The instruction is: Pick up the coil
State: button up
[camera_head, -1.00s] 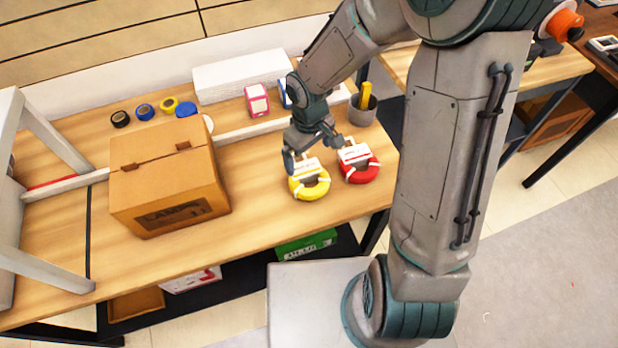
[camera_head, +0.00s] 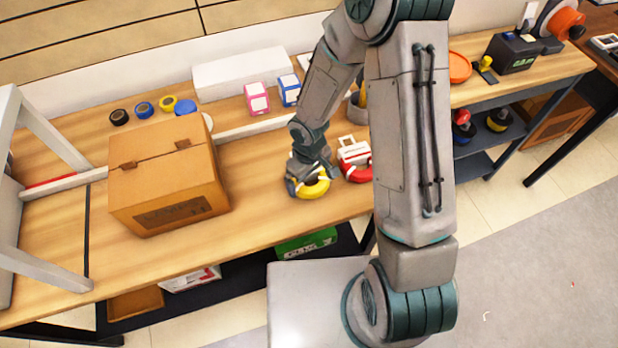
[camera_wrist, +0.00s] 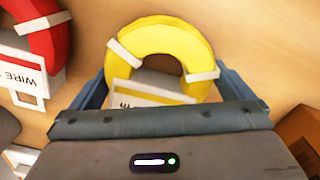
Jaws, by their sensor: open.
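A yellow coil (camera_head: 314,189) with white bands and a white label lies on the wooden table. It also shows in the wrist view (camera_wrist: 168,42), with its ring past the gripper and its label between the fingers. A red coil (camera_head: 361,174) with a white label lies just right of it, and shows at the upper left of the wrist view (camera_wrist: 44,45). My gripper (camera_head: 309,185) is open and low over the yellow coil, its fingers on either side of the label part. The head view hides part of the yellow coil behind the gripper.
A cardboard box (camera_head: 170,185) stands left of the coils. Tape rolls (camera_head: 145,109), a pink-and-white box (camera_head: 257,98) and a blue-and-white box (camera_head: 289,90) stand at the back. Bare table (camera_head: 260,215) lies between the cardboard box and the yellow coil.

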jog(key=c, duration=0.8)
jog(key=shift+c, duration=0.2)
jog(key=shift+r, duration=0.1)
jog(key=shift+w+r, duration=0.1)
jog(key=shift+r, duration=0.4)
jog(key=r, duration=0.2)
jog(key=w+r, duration=0.1)
jog(key=shift+d+r, duration=0.35)
jog(key=w+d+r, duration=0.6)
jog(key=w, duration=0.2)
jog(key=shift+w+d, duration=0.15)
